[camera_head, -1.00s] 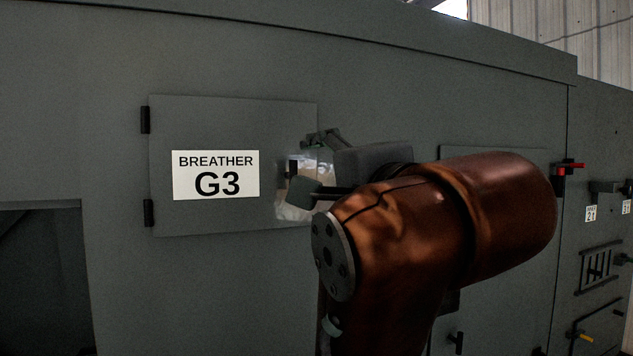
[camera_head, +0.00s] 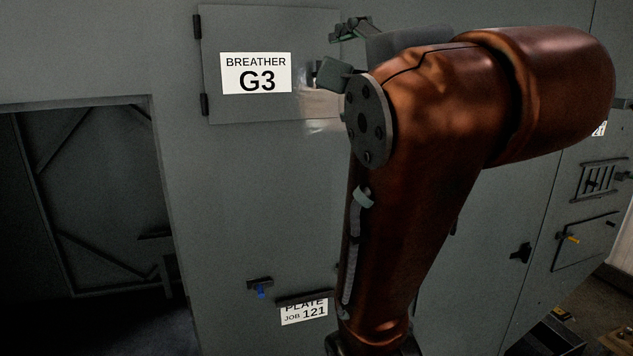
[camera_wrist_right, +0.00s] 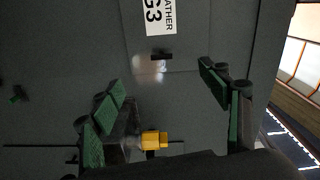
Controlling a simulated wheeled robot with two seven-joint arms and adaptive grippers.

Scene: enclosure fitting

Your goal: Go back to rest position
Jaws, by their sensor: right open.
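The breather door, labelled G3 (camera_head: 256,73), is on the grey enclosure wall in the head view and looks shut. The label also shows in the right wrist view (camera_wrist_right: 158,14), with a dark latch (camera_wrist_right: 161,55) below it. My right gripper (camera_head: 342,50) is open in front of the door's right edge, its fingers partly hidden by my own brown arm. In the right wrist view my right gripper (camera_wrist_right: 165,88) has its green-padded fingers wide apart, with nothing held between them. My left gripper is not in view.
A dark opening (camera_head: 95,190) is at the left of the wall. A plate labelled JOB 121 (camera_head: 304,312) and a blue-tipped handle (camera_head: 260,288) are low on it. A yellow block (camera_wrist_right: 153,140) shows near the gripper's base. A barred vent (camera_head: 598,181) is at right.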

